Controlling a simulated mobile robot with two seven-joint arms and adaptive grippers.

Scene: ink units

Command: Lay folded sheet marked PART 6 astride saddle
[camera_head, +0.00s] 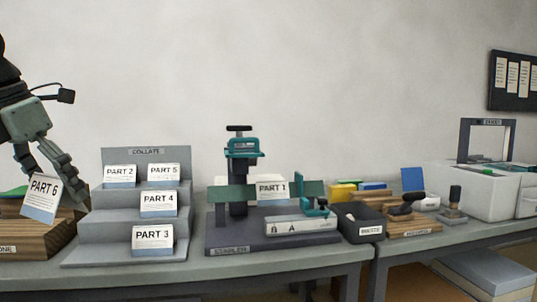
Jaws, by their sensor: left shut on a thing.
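The folded sheet marked PART 6 (41,196), white with a blue lower band, is held tilted at the far left. My left gripper (58,178) is shut on it, in front of a wooden block. The gripper and PART 6 are well left of the saddle, with the stepped rack between. My right gripper is out of view.
The grey COLLATE rack (88,243) holds sheets PART 2, PART 5, PART 4 and PART 3. A teal stapling head (243,148) stands over the saddle.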

